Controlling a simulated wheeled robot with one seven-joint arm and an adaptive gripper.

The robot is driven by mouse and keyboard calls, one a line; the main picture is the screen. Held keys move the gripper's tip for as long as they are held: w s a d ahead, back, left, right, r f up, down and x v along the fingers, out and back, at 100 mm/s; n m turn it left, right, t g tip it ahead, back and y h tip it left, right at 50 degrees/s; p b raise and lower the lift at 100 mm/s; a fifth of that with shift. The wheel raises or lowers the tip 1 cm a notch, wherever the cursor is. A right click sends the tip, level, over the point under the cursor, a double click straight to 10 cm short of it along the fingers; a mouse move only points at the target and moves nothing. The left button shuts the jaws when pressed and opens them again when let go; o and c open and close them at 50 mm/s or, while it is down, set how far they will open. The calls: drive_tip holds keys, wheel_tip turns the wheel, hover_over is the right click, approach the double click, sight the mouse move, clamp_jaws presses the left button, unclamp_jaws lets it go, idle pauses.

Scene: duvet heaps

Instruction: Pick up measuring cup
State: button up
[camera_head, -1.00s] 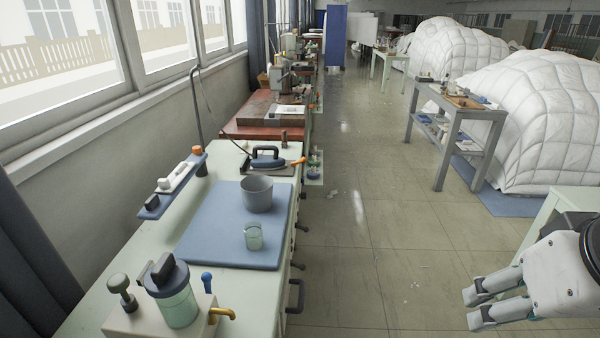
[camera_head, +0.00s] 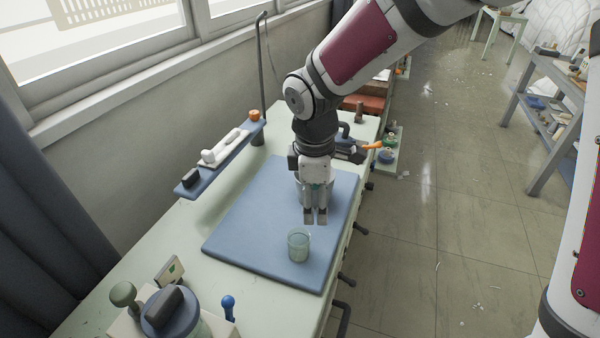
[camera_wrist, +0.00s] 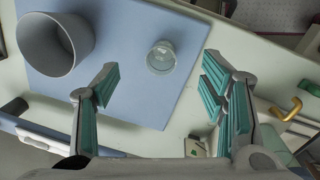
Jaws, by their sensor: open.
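The measuring cup (camera_head: 298,246) is a small clear greenish cup standing upright on a blue mat (camera_head: 262,215) on the worktop. My gripper (camera_head: 315,218) points down above the mat, a little behind the cup in the head view. It is open and empty. In the wrist view the cup (camera_wrist: 161,57) appears between and beyond the spread fingers (camera_wrist: 158,82), with clear space on both sides and no contact.
A grey pot (camera_wrist: 55,42) stands on the mat beside the cup, mostly hidden behind my gripper in the head view. A blue shelf (camera_head: 220,160) runs along the wall side. A lidded jar (camera_head: 172,312) stands at the front. An iron-like tool (camera_head: 350,150) lies behind.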

sight(294, 246)
drive_tip(key=a+f+n, duration=0.1)
drive_tip(key=f, duration=0.5)
drive_tip(key=w+a+f, duration=0.1)
drive_tip(key=a+f, duration=0.1)
drive_tip(key=f, duration=0.4)
drive_tip(key=a+f+n, duration=0.1)
drive_tip(key=f, duration=0.5)
drive_tip(key=shift+w+a+f+n+g+y, duration=0.15)
drive_tip(key=shift+a+f+n+g+y, duration=0.15)
drive_tip(key=shift+a+f, duration=0.1)
drive_tip(key=shift+c, duration=0.2)
drive_tip(key=c, duration=1.3)
